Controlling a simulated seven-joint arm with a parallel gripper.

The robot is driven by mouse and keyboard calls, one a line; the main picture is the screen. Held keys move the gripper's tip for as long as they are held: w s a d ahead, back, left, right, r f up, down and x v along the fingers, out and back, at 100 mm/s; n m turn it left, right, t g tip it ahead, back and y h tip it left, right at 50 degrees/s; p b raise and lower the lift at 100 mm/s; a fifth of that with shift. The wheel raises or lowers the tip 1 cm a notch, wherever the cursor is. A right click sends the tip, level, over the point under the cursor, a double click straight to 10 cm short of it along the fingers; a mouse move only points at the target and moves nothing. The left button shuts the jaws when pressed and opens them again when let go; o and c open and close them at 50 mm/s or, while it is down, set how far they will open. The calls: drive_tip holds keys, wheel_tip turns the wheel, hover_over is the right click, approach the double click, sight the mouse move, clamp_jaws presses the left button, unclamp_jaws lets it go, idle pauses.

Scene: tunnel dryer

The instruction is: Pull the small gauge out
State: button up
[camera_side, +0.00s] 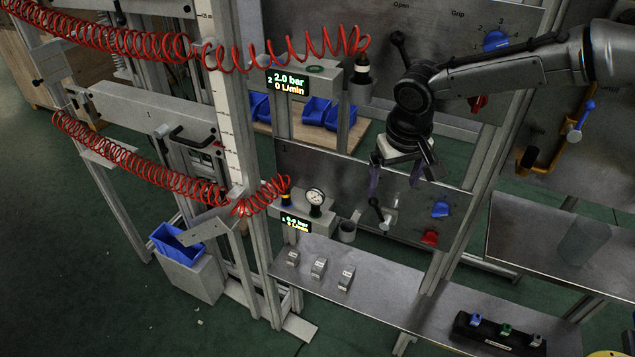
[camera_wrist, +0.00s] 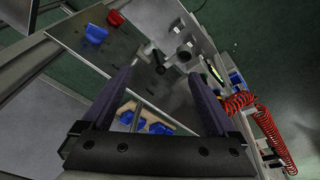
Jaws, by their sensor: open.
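The small gauge (camera_side: 315,197) has a round white dial with a dark needle. It stands upright on top of the lower grey unit (camera_side: 318,225), beside the end of a red coiled hose, in the side view. My gripper (camera_side: 396,184) is open and empty, to the right of the gauge and clearly apart from it, in front of the lower metal panel (camera_side: 345,180). In the wrist view my gripper (camera_wrist: 160,75) shows its two dark fingers spread wide with nothing between them. I cannot clearly make out the gauge in the wrist view.
Red coiled hoses (camera_side: 140,160) hang at the left. A lever (camera_side: 378,214) and blue and red knobs (camera_side: 440,209) stick out of the lower panel near my gripper. A grey cup (camera_side: 347,231) sits beside the unit. Small blocks (camera_side: 319,267) stand on the shelf below.

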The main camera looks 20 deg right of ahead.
sight(316, 192)
drive_tip(key=w+a+f+m, duration=0.2)
drive_tip(key=w+a, duration=0.1)
drive_tip(key=w+a+f+m+t, duration=0.1)
drive_tip(key=w+a+f+m, duration=0.2)
drive_tip(key=w+a, duration=0.1)
drive_tip(key=w+a+f+m+t, duration=0.1)
drive_tip(key=w+a+f+m, duration=0.1)
drive_tip(key=w+a, duration=0.2)
drive_tip(key=shift+w+f, duration=0.15)
drive_tip(key=shift+f, duration=0.15)
drive_tip(key=shift+w+a+r+m+h, duration=0.1)
drive_tip(key=shift+w+m+h, duration=0.15)
drive_tip(key=shift+m, duration=0.45)
drive_tip(key=shift+x, duration=3.65)
clamp_jaws()
